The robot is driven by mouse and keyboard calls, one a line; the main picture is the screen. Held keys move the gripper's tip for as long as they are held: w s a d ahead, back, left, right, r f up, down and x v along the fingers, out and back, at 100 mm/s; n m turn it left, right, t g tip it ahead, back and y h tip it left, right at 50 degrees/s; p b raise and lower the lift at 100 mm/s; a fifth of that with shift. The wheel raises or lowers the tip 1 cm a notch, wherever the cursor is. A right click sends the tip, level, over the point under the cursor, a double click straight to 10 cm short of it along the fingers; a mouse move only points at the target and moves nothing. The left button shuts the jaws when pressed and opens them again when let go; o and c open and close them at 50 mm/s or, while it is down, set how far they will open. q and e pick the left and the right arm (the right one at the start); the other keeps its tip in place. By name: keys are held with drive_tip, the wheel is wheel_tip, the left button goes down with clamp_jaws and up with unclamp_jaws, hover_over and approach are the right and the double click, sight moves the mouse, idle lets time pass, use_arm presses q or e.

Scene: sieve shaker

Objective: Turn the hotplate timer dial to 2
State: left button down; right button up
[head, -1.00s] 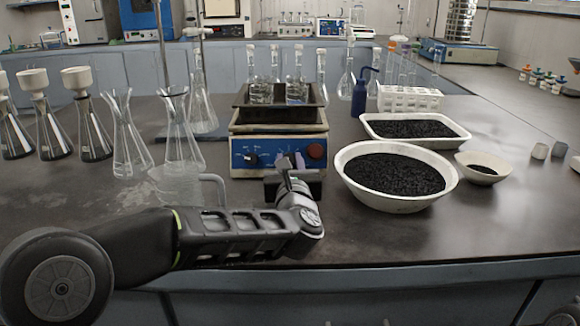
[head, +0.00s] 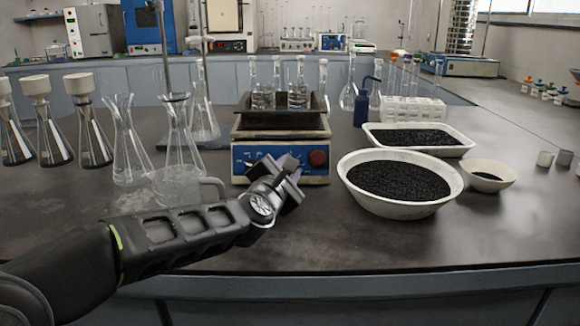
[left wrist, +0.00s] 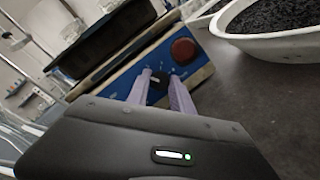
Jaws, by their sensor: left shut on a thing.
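The hotplate (head: 245,154) has a blue front panel with white markings and a red knob (head: 317,158) at its right. The red knob also shows in the left wrist view (left wrist: 183,51). My left gripper (head: 291,174) is at the front panel, just left of the red knob. In the left wrist view its two purple fingertips (left wrist: 160,87) are closed on both sides of a black dial (left wrist: 157,88). In the head view the gripper hides this dial. I cannot read the dial's setting. My right gripper is out of view.
Flasks stand in a black tray (head: 284,121) on top of the hotplate. A glass beaker (head: 178,187) and flasks are close on the left. A white bowl of black granules (head: 398,207) stands close on the right. The bench front is clear.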

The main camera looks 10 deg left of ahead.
use_arm(q)
drive_tip(key=m+p, duration=0.1)
drive_tip(key=m, duration=0.1)
drive_tip(key=m+g+h+p, duration=0.1)
drive_tip(key=m+p, duration=0.1)
drive_tip(key=shift+a+r, duration=0.15)
drive_tip(key=shift+r, duration=0.2)
drive_tip(key=shift+f+m+g+h+p, duration=0.2)
drive_tip(key=shift+m+g+h+p, duration=0.3)
drive_tip(key=shift+m+p, duration=0.85)
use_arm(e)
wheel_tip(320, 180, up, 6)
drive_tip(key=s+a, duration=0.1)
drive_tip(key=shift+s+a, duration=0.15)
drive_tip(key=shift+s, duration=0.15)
use_arm(q)
drive_tip(key=c, duration=1.1)
unclamp_jaws()
drive_tip(key=shift+c, duration=0.2)
